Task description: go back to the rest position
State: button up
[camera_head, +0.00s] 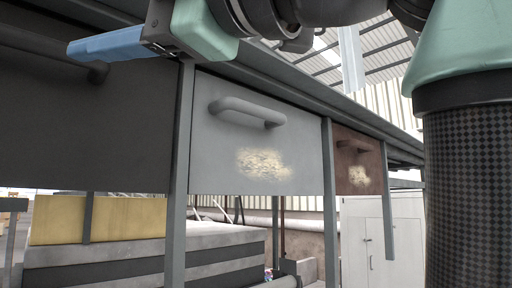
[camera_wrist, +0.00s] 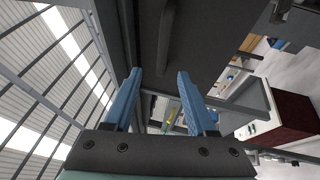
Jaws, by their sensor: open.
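My gripper (camera_head: 78,50) is at the upper left in the head view, in front of the workbench at about the height of its top edge. Its two blue fingers are apart with nothing between them. In the wrist view my gripper (camera_wrist: 158,74) also shows open and empty. A dark drawer front (camera_wrist: 205,40) with a bar handle (camera_wrist: 168,35) lies beyond the fingertips there. The fingers look clear of the handle, though the exact gap cannot be told.
The workbench has a dark front (camera_head: 90,130) at left, a grey drawer (camera_head: 255,140) with a bar handle and a brown drawer (camera_head: 357,160). Stacked slabs (camera_head: 140,262) and a pale cabinet (camera_head: 370,240) stand below and behind.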

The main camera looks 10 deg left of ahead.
dwell(0.3)
jog(key=w+d+f+m+t+h+b, duration=0.3)
jog(key=w+d+f+m+t, duration=0.1)
jog(key=w+f+m+t, duration=0.35)
jog(key=w+d+f+m+t+h+b, duration=0.2)
jog(key=w+d+f+m+t+b, duration=0.15)
jog(key=f+m+t, duration=0.6)
jog(key=s+d+f+m+t+h+b, duration=0.1)
jog(key=s+d+f+m+t+h, duration=0.1)
jog(key=m+h, duration=0.5)
jog(key=s+d+f+m+t+h+b, duration=0.2)
jog(key=s+d+f+m+h, duration=0.2)
jog(key=f+m+h, duration=0.3)
jog(key=shift+s+d+m+b, duration=0.35)
jog(key=shift+d+m, duration=0.1)
jog(key=shift+m, duration=0.65)
